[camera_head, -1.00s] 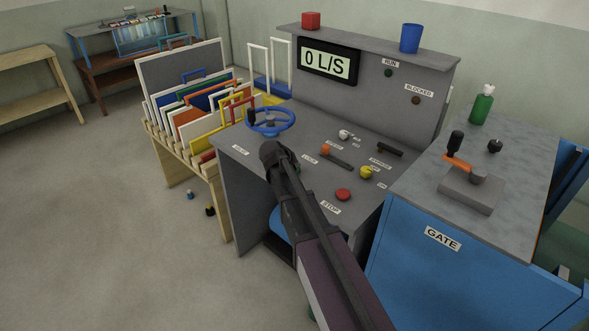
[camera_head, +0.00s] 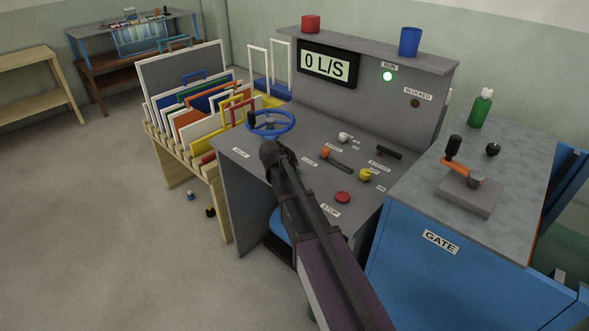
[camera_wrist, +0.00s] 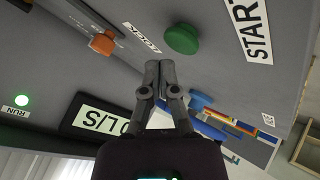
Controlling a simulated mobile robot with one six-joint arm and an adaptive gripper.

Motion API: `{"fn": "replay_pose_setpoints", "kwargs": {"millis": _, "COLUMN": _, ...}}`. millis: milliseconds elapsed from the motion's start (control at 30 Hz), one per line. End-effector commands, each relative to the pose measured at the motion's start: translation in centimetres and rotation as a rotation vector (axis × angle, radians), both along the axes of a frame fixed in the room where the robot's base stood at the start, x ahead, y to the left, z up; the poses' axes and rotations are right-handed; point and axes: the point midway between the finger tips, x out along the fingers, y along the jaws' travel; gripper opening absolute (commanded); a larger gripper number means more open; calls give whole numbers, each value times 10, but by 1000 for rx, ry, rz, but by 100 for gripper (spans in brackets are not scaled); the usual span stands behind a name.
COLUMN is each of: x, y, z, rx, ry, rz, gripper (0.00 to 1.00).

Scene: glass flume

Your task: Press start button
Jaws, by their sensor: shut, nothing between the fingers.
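The green start button (camera_wrist: 182,38) is round and shows in the wrist view beside the white START label (camera_wrist: 252,30). My gripper (camera_wrist: 160,66) is shut and empty, its two fingertips together just short of the button in the picture. A small gap shows between the tips and the button, but I cannot tell the true distance. In the head view my arm covers the start button. The RUN lamp (camera_head: 388,76) glows green, and it also glows in the wrist view (camera_wrist: 21,100).
The console has a red stop button (camera_head: 343,197), an orange lock lever (camera_head: 326,153), a yellow knob (camera_head: 365,174) and a blue handwheel (camera_head: 271,123). The GATE cabinet (camera_head: 440,260) stands at right. A rack of panels (camera_head: 180,150) stands at left. Floor is free at far left.

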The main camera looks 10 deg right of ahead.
Motion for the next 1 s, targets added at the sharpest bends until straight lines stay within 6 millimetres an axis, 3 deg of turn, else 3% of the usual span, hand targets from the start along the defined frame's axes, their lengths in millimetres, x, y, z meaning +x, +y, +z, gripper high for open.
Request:
{"fn": "replay_pose_setpoints", "kwargs": {"millis": 533, "x": 0, "y": 0, "z": 5, "rx": 0, "ry": 0, "rz": 0, "gripper": 0}}
{"fn": "replay_pose_setpoints", "kwargs": {"millis": 1000, "x": 0, "y": 0, "z": 38, "rx": 0, "ry": 0, "rz": 0, "gripper": 0}}
